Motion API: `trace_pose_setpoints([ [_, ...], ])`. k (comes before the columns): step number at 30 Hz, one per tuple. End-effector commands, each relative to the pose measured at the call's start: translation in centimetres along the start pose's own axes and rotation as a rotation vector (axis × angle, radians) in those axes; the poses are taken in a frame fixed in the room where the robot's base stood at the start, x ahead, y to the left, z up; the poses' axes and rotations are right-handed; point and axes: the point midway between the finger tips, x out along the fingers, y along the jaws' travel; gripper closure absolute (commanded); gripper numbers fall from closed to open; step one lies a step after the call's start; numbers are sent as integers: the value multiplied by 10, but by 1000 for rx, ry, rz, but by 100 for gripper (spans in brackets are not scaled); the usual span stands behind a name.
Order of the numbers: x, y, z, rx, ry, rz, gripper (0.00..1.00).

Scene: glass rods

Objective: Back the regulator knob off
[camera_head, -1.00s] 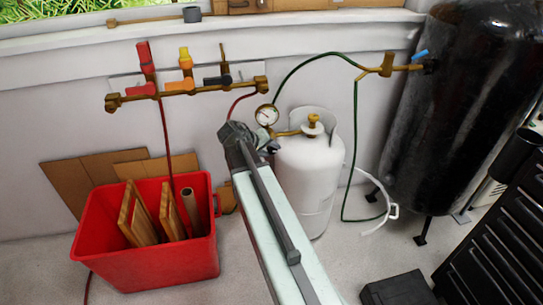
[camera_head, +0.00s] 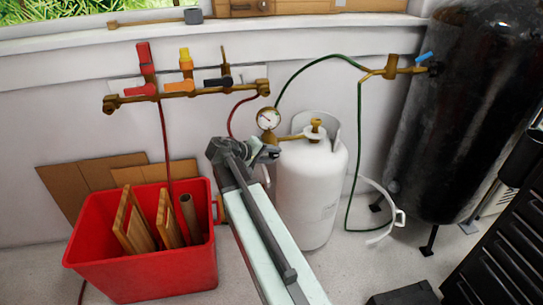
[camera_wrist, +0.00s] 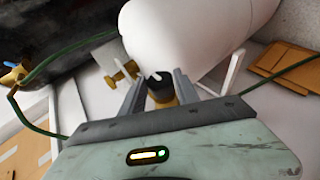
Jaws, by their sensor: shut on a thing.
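The regulator's black knob (camera_wrist: 160,88), with a white mark on top and a brass-coloured base, sits between my gripper's two grey fingers (camera_wrist: 159,84) in the wrist view. My gripper is shut on it. In the head view my gripper (camera_head: 266,154) is just left of the white gas cylinder (camera_head: 312,190), below the round gauge (camera_head: 268,118). The knob is hidden or too small to make out there. A brass valve (camera_head: 316,128) tops the cylinder.
A brass manifold (camera_head: 190,90) with coloured valve handles is on the wall. A red bin (camera_head: 140,272) holding boards stands at left, a big black tank (camera_head: 445,110) at right. Green and red hoses run nearby. A black drawer cabinet (camera_head: 500,250) is at lower right.

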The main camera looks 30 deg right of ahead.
Motion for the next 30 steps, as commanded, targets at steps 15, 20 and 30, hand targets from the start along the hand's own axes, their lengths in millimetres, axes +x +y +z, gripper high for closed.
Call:
trace_pose_setpoints([
  [15,-5,1,0,0,-1,-1,41],
  [20,-36,4,0,-1,0,-1,41],
  [30,-78,1,1,0,-3,-1,41],
])
